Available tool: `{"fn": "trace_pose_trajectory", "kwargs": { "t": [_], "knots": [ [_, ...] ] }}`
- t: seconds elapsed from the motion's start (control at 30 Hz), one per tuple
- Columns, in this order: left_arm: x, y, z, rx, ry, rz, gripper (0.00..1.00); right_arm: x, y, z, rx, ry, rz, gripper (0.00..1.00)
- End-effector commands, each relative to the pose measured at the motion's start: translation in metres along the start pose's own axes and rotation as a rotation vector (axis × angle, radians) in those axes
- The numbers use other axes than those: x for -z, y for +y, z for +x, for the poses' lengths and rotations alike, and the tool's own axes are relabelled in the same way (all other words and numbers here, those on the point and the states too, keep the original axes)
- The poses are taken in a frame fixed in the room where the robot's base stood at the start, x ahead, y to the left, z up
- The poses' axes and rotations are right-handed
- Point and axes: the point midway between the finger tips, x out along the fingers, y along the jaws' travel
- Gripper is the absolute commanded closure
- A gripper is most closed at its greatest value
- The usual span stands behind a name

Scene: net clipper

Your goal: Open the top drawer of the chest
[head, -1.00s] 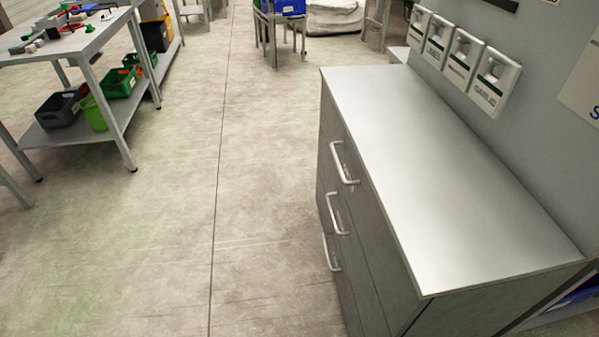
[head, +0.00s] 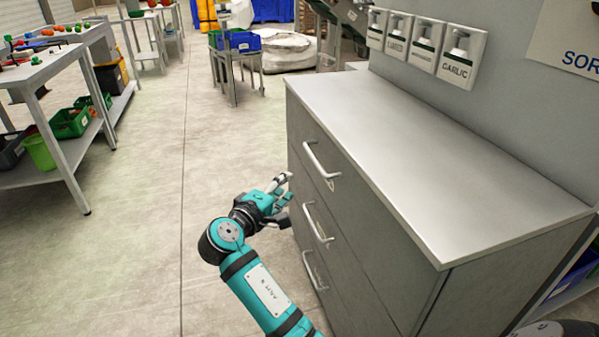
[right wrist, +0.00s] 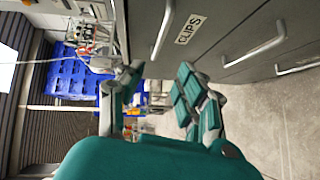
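The grey chest (head: 430,160) has three drawers, all flush with its front. My right gripper (head: 284,192) is in front of the chest, to the left of and lower than the top handle in the head view. My left gripper is not in view.
The middle handle (head: 318,224) and bottom handle (head: 314,270) stick out from the chest front. White dispensers (head: 426,44) hang on the wall above the chest. A workbench (head: 50,68) stands at the left. The floor (head: 140,200) between is clear.

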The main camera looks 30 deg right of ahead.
Motion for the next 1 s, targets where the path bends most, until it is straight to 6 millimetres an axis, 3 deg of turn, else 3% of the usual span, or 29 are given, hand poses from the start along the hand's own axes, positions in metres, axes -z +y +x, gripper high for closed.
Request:
{"fn": "trace_pose_trajectory", "kwargs": {
  "t": [0.17,0.6,0.8,1.0],
  "knots": [
    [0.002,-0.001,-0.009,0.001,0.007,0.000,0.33,-0.001,0.002,0.021,-0.006,-0.006,0.000,0.64],
    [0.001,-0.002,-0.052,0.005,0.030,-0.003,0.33,-0.002,0.001,0.117,-0.003,-0.006,0.000,0.64],
    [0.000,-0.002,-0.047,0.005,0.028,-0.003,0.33,-0.001,0.001,0.152,-0.003,-0.004,-0.001,0.64],
    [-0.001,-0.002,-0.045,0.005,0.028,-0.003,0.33,-0.001,0.001,0.170,-0.001,-0.002,0.000,0.64]
  ]
}}
